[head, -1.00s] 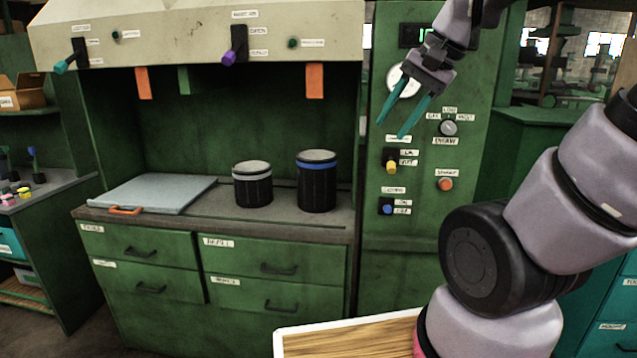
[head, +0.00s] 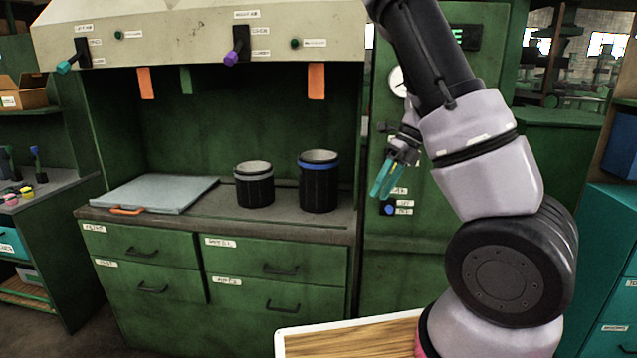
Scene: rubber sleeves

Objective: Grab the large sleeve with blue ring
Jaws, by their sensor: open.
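The large sleeve with the blue ring (head: 318,187) is a black upright cylinder with a grey rim and a blue band near its top. It stands on the counter at the right side of the hood opening. My gripper (head: 382,193), with teal fingers, is open and empty. In the picture it is to the right of the large sleeve and apart from it, in front of the green control panel. My own arm partly covers the panel.
A smaller black sleeve with a grey ring (head: 254,190) stands just left of the large one. A grey plate with an orange handle (head: 153,194) lies on the counter's left. The hood (head: 200,35) overhangs the counter (head: 225,218). A wooden board (head: 345,338) is in front.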

